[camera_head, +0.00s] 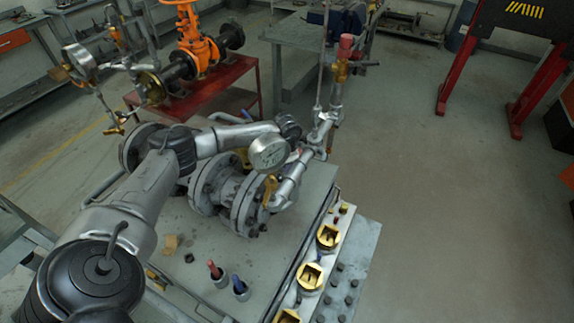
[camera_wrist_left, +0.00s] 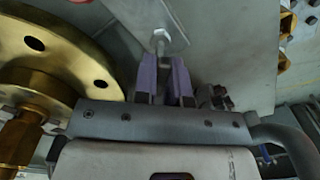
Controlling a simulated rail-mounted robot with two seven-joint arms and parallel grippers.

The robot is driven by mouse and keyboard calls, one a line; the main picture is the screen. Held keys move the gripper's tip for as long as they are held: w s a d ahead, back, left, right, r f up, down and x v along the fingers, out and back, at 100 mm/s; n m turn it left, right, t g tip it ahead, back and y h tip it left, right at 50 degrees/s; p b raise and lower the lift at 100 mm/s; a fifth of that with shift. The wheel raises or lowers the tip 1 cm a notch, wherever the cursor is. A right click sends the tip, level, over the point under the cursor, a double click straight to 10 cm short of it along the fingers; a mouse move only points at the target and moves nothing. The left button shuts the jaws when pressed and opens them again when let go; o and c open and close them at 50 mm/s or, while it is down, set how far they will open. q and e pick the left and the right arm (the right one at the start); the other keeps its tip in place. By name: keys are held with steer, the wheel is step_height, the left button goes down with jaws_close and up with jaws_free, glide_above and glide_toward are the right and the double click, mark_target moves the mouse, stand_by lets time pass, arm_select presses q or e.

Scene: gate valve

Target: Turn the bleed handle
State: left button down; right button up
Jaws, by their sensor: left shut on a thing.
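In the left wrist view, the two purple fingers of my left gripper (camera_wrist_left: 163,72) are close together around a thin grey metal stem (camera_wrist_left: 159,46) with a hex nut. The stem looks like part of the bleed handle, but most of it is hidden between the fingers. In the head view, my left arm reaches across the flanged grey valve (camera_head: 235,195), its wrist behind the round pressure gauge (camera_head: 269,153). The left fingers are hard to make out there. A small yellow lever (camera_head: 270,189) shows on the pipework just below the gauge. My right gripper is not seen.
A gold flange (camera_wrist_left: 62,62) stands close to the left of my fingers. Red and blue tools sit in holders (camera_head: 222,280) on the grey bench. Yellow square sockets (camera_head: 310,276) line its right edge. An orange valve (camera_head: 197,45) stands behind.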

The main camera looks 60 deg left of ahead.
arm_select(q)
steer(key=m, duration=0.6)
steer(key=shift+b, duration=0.35)
steer(key=shift+m, duration=1.5)
steer(key=c, duration=1.2)
jaws_free()
